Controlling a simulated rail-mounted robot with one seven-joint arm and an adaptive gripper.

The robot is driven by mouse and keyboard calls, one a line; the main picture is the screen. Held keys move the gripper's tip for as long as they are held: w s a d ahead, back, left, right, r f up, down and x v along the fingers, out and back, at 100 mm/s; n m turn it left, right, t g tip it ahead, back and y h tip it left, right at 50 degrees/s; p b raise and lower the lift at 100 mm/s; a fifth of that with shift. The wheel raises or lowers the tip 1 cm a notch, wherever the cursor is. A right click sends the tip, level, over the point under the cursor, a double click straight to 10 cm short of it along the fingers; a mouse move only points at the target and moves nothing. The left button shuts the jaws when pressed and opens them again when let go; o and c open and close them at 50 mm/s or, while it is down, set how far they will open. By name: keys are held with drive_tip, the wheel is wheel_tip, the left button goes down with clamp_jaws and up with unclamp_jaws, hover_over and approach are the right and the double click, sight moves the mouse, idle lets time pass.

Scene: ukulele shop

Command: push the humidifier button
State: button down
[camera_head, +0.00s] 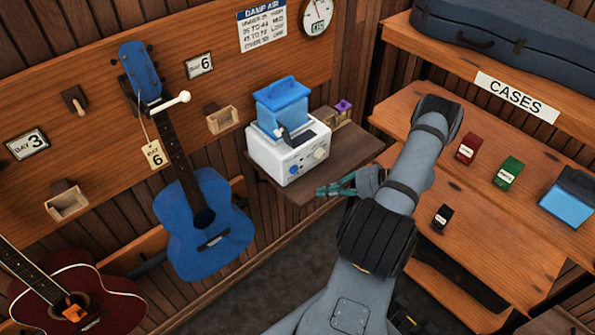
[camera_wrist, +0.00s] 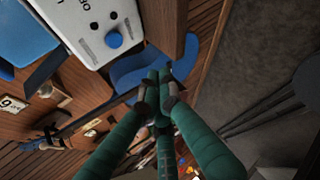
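The humidifier (camera_head: 285,150) is a white box with a blue water tank (camera_head: 281,102) on top. It stands on a small brown wall shelf. Its front carries a round blue button (camera_head: 294,169), and a dial beside it. In the wrist view the blue button (camera_wrist: 114,39) shows on the white front at upper left. My gripper (camera_head: 322,191) has teal fingers and is in front of the humidifier, to the right of the button and lower in the picture, apart from it. In the wrist view the fingertips (camera_wrist: 158,78) are together, with nothing seen between them.
A blue ukulele (camera_head: 203,222) hangs on the wall left of the humidifier. The wall shelf (camera_head: 335,160) lies under the humidifier, close to my gripper. A wooden bench (camera_head: 470,225) with small boxes is at right. Open floor (camera_head: 290,265) shows below the shelf.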

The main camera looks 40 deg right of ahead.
sight(294, 170)
drive_tip(key=w, duration=0.2)
drive_tip(key=w+b, duration=0.1)
drive_tip(key=w, duration=0.1)
drive_tip(key=w+a, duration=0.1)
drive_tip(key=w, duration=0.1)
drive_tip(key=shift+w+f, duration=0.15)
drive_tip(key=shift+w, duration=0.1)
drive_tip(key=shift+w+b, duration=0.55)
drive_tip(key=shift+w, duration=0.5)
drive_tip(key=shift+w+a, duration=0.1)
drive_tip(key=shift+w, duration=0.1)
idle(0.8)
drive_tip(key=shift+w+b, duration=0.25)
drive_tip(key=shift+b, duration=0.05)
drive_tip(key=shift+w+r, duration=0.2)
drive_tip(key=shift+w, duration=0.3)
idle(0.8)
drive_tip(key=shift+s, duration=0.95)
